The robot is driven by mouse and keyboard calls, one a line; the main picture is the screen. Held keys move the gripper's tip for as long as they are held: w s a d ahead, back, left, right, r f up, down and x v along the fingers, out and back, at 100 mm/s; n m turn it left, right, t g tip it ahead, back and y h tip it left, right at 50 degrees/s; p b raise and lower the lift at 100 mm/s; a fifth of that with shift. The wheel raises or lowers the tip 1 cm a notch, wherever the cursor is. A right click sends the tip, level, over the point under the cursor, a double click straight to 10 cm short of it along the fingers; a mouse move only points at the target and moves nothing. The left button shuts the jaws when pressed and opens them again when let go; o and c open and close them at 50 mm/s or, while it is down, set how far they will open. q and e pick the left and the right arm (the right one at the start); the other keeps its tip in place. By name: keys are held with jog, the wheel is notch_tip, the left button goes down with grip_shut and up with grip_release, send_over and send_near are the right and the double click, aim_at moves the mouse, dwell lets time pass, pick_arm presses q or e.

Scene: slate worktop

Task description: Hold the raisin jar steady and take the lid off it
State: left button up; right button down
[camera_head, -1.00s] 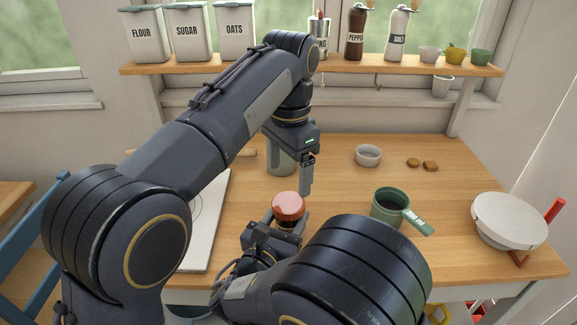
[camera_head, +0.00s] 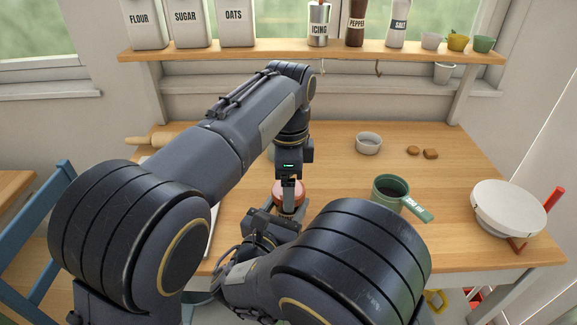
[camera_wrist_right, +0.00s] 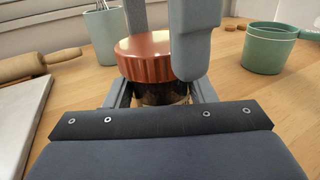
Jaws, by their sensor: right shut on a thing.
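The raisin jar (camera_wrist_right: 160,93) stands upright, a dark glass body under a ribbed copper-red lid (camera_wrist_right: 146,60); in the head view the lid (camera_head: 299,194) shows behind my left gripper. My right gripper (camera_wrist_right: 162,98) is shut on the jar body, one finger on each side below the lid. In the head view my right gripper (camera_head: 277,222) is partly hidden by my arm. My left gripper (camera_head: 289,192) points straight down at the lid. The right wrist view shows its open fingers around the lid, one behind it and one at its right front.
A green mug (camera_head: 388,194) stands right of the jar. Behind are a small grey bowl (camera_head: 368,144) and two biscuits (camera_head: 430,154). A white sieve (camera_head: 508,208) lies far right. A rolling pin (camera_wrist_right: 36,65) and utensil pot (camera_wrist_right: 103,38) stand left.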

pick_arm(q)
jog(key=shift+f, duration=0.45)
jog(key=shift+c, duration=0.2)
jog(key=c, duration=1)
jog(key=n, duration=0.6)
jog(key=shift+n, duration=0.3)
jog(key=n, duration=0.5)
jog(key=shift+r, duration=0.1)
jog(key=n, duration=1.1)
jog(key=shift+r, duration=0.15)
